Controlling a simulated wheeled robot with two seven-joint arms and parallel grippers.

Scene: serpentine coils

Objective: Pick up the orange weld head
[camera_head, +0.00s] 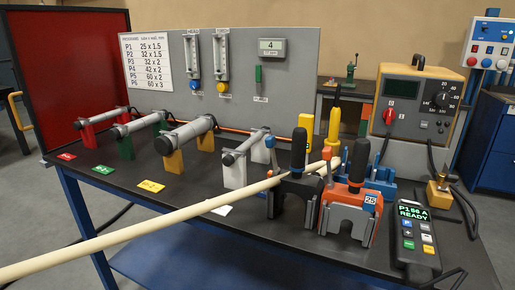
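The orange weld head (363,196) stands on the dark bench top, right of centre. It has an upright black handle (358,160), a grey lower jaw and a blue label reading 25. A similar black weld head (289,190) with a black handle stands close on its left. Neither of my grippers is in view.
A blue holder (385,187) stands behind the orange head. A handheld display (414,240) reading READY lies to its right, near a brass fitting (439,190) and cables. A yellow-grey power unit (415,105) stands behind. Tubes on coloured supports (175,160) fill the left side.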

